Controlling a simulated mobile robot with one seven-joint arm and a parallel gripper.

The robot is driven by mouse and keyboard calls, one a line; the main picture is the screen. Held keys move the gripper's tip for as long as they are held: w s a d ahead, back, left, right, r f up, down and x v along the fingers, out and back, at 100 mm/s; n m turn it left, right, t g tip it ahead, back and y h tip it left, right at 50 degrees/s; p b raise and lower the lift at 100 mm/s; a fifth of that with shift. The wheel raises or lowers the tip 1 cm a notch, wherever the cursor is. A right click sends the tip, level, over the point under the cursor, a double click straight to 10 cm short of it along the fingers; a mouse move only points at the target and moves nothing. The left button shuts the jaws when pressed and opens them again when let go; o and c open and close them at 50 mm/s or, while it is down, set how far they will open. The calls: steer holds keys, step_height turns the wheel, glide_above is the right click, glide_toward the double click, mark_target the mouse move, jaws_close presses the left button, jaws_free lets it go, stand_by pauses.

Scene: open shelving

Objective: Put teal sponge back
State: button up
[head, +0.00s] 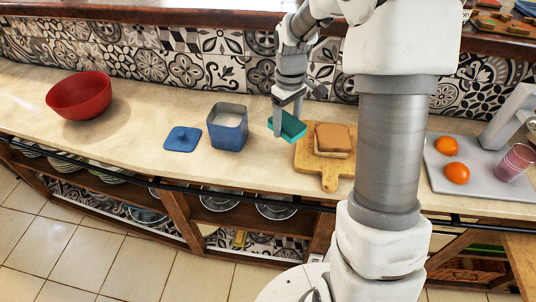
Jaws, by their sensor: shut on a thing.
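The teal sponge (292,127) is a small teal block in the head view, just right of the blue canister and at the left edge of the wooden cutting board. My gripper (286,118) comes down on it from above and is shut on it. The fingers cover part of the sponge. I cannot tell whether the sponge touches the counter or is held a little above it.
A blue canister (228,127) and its blue lid (183,139) stand to the left. A red bowl (79,95) sits further left. The cutting board (331,179) holds a sandwich (332,139). Oranges (445,146) and a glass (515,162) are right. Counter (140,110) is clear between bowl and lid.

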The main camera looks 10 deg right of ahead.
steer(key=w+d+r+n+b, duration=0.2)
steer(key=w+d+n, duration=0.1)
steer(key=d+n, duration=0.4)
steer(key=b, duration=0.1)
glide_above(269, 154)
steer(key=shift+n, duration=0.3)
step_height(269, 154, down, 7)
steer(key=shift+f, duration=0.1)
steer(key=shift+f+b, duration=0.4)
steer(key=shift+f, duration=1.55)
steer(key=shift+f, duration=0.15)
steer(key=o, duration=1.2)
steer(key=shift+o, duration=0.2)
